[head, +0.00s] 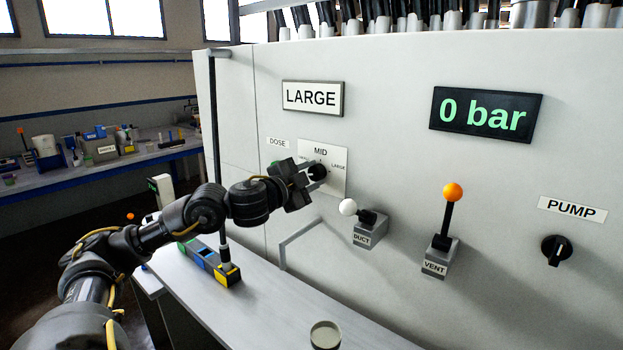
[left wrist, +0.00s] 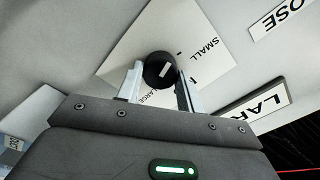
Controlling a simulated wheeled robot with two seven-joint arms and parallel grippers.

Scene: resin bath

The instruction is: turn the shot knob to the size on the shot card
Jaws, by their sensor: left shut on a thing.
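The shot card (head: 313,97) on the white panel reads LARGE. Below it is a white dial plate (head: 338,164) marked MID at the top and LARGE at the right, with the black shot knob (head: 319,172) at its middle. The left wrist view shows SMALL and LARGE on the plate and a short white mark on the knob (left wrist: 158,70). My left gripper (head: 311,173) is shut on the knob, one finger on each side. I cannot tell surely which size the mark points to. My right gripper is not in view.
Right of the dial are the DUCT lever (head: 349,208) with a white ball, the VENT lever (head: 452,194) with an orange ball, and the PUMP knob (head: 556,250). The display (head: 486,108) reads 0 bar. A cup (head: 325,335) stands on the ledge below.

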